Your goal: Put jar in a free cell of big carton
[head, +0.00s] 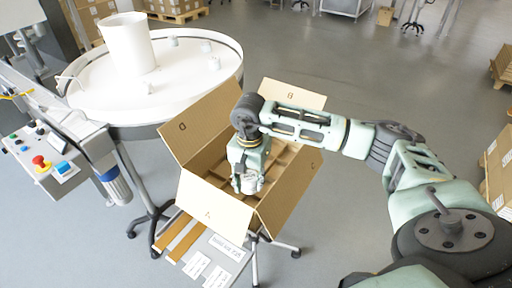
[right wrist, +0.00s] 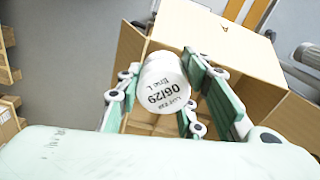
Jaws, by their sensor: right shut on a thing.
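The big carton (head: 212,203) stands open on a stand in the middle of the head view, its flaps spread and cardboard dividers inside. My right gripper (head: 249,182) reaches down into the carton's opening. It is shut on a white jar (right wrist: 165,84), whose printed end faces the camera in the right wrist view; the jar also shows small in the head view (head: 251,184). Carton floor and dividers show below the jar in the right wrist view. Most cells are hidden by my arm and the flaps. My left gripper is not in view.
A round white turntable (head: 190,90) with several white jars and a tall white cylinder (head: 127,43) stands at the back left. A control panel (head: 42,160) with buttons is at the left. Grey floor is clear behind the carton.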

